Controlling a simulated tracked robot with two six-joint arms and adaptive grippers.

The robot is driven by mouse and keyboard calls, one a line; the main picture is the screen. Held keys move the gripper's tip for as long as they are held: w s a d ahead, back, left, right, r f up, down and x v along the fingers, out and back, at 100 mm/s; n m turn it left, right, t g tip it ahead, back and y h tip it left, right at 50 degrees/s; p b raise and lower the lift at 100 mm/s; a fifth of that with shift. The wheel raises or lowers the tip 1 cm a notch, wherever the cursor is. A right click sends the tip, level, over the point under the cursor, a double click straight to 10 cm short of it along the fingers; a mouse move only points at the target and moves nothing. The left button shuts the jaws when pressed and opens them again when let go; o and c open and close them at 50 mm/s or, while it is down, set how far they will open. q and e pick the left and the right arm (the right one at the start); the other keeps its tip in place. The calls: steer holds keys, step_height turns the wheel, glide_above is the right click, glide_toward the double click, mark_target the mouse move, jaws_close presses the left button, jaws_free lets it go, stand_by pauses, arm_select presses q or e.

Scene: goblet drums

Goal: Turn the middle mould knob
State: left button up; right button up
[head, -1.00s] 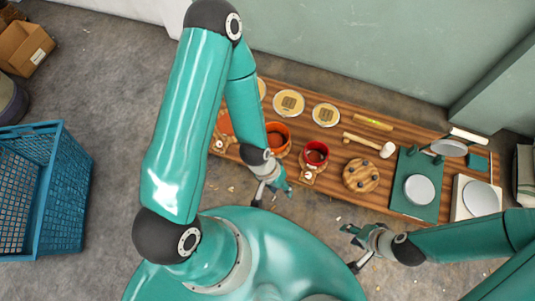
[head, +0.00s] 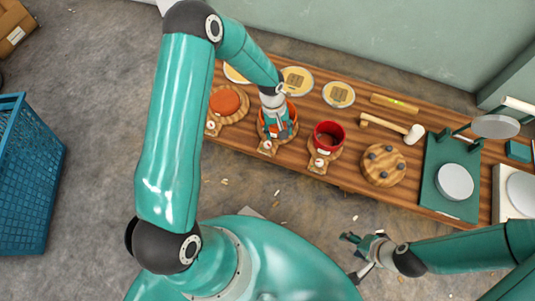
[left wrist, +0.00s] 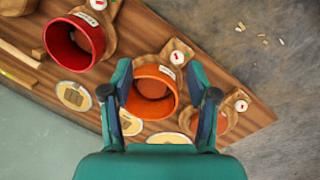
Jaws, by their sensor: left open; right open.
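The middle mould is an orange round pot on a wooden base (head: 262,128), also seen in the left wrist view (left wrist: 152,105). Its small white knob with a red mark (head: 267,147) sits on the base's front part and shows in the left wrist view (left wrist: 177,57). My left gripper (head: 275,130) is over the middle mould and partly hides it. In the left wrist view its open fingers (left wrist: 160,72) appear on either side of the mould, with the knob between them; contact cannot be told. My right gripper (head: 352,259) is open and empty, in front of the bench.
A red mould (head: 328,137) stands to the right and a terracotta-filled mould (head: 225,101) to the left, each with a knob. A wooden disc with dark pegs (head: 383,165), a mallet (head: 392,127) and a green stand (head: 435,190) are further right. A blue crate (head: 35,180) stands on the floor.

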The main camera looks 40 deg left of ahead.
arm_select(q)
steer(key=w+a+f+n+y+b, duration=0.2)
steer(key=w+a+f+b, duration=0.1)
steer(key=a+f+b, duration=0.3)
steer(key=f+b, duration=0.1)
steer(key=f, duration=0.4)
steer(key=f+b, duration=0.1)
steer(key=f, duration=0.3)
steer(key=f+b, duration=0.2)
steer(key=f, duration=0.3)
steer(key=shift+w+a+f, duration=0.1)
steer(key=shift+a+f, duration=0.15)
steer(key=shift+f, duration=0.1)
arm_select(e)
step_height(320, 180, down, 13)
steer(key=shift+r, duration=0.2)
arm_select(q)
jaws_close()
